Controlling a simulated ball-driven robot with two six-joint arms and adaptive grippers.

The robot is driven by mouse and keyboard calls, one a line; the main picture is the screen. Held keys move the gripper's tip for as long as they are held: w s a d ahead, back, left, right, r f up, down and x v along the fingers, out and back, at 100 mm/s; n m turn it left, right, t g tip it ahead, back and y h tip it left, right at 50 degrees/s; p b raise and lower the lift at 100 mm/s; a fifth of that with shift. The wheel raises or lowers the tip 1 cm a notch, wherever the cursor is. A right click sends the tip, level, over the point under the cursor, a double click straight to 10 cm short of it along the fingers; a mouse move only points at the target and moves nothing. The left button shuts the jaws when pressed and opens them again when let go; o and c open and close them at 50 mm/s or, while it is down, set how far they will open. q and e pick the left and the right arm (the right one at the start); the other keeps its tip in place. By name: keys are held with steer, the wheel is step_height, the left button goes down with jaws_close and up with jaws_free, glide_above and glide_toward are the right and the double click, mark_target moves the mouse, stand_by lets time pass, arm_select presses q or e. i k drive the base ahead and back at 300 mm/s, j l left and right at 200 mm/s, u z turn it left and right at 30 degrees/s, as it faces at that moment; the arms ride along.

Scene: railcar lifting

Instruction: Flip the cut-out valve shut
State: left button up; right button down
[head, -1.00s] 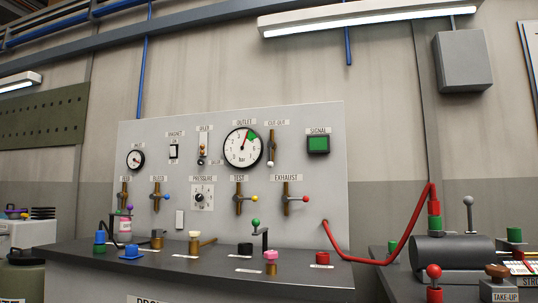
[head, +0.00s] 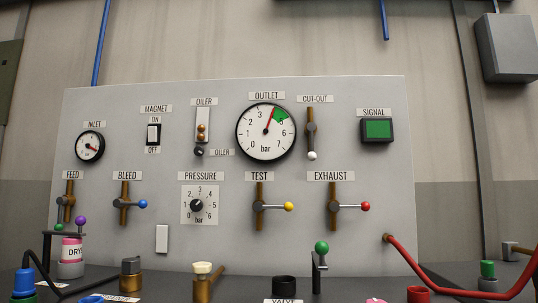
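The cut-out valve (head: 311,128) is in the upper right part of the grey panel, below its CUT-OUT label (head: 315,99). Its grey lever points straight down, in line with the upright brass pipe, and ends in a white ball knob (head: 312,156). Nothing covers the valve. Neither of my grippers shows in the head view, so I cannot see their state.
The outlet gauge (head: 265,131) is just left of the valve; the green signal lamp (head: 378,129) is to its right. The test (head: 259,206) and exhaust (head: 334,206) valves sit below, levers sideways. A green-knobbed lever (head: 321,247) and a red hose (head: 430,274) stand in front.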

mark_target(311, 126)
steer(key=i+j, duration=0.2)
steer(key=i+j+z, duration=0.1)
steer(key=i+j, duration=0.15)
steer(key=j, duration=0.2)
steer(key=i+j, duration=0.2)
steer(key=j, duration=0.15)
